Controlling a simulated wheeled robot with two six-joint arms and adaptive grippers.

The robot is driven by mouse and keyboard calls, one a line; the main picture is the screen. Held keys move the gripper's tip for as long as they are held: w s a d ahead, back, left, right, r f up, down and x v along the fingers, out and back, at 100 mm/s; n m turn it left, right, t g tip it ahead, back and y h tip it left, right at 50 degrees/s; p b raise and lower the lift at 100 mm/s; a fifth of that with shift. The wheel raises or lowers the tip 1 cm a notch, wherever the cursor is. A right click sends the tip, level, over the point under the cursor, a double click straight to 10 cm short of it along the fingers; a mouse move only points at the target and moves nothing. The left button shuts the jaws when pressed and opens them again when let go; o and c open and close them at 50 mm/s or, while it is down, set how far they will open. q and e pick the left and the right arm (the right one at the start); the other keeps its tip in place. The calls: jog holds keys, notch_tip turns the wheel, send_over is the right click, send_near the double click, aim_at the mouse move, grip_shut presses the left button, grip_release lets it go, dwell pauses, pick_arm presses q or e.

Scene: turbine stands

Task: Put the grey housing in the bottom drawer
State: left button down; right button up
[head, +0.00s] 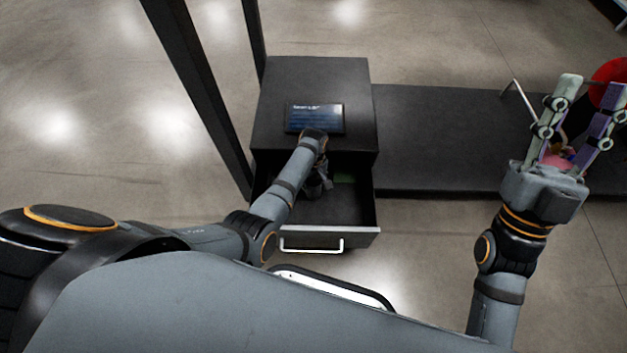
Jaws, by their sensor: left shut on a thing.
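A black cabinet (350,85) stands in the middle with one drawer (345,215) pulled out towards me by its silver handle (312,250). Whether it is the bottom drawer cannot be told from above. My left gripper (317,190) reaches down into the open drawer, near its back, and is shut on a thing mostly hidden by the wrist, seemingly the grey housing. My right gripper (592,88) is raised at the far right, fingers spread and empty.
A dark screen (315,118) sits on the cabinet top. A low black platform (440,130) extends to the right, with a red round object (609,75) and pink item (560,158) partly behind my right gripper. Dark posts (205,95) stand left of the cabinet.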

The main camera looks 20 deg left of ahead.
pick_arm(q)
jog(key=shift+f, duration=0.2)
dwell(0.4)
jog(key=shift+c, duration=2.1)
grip_release()
jog(key=shift+o, duration=0.8)
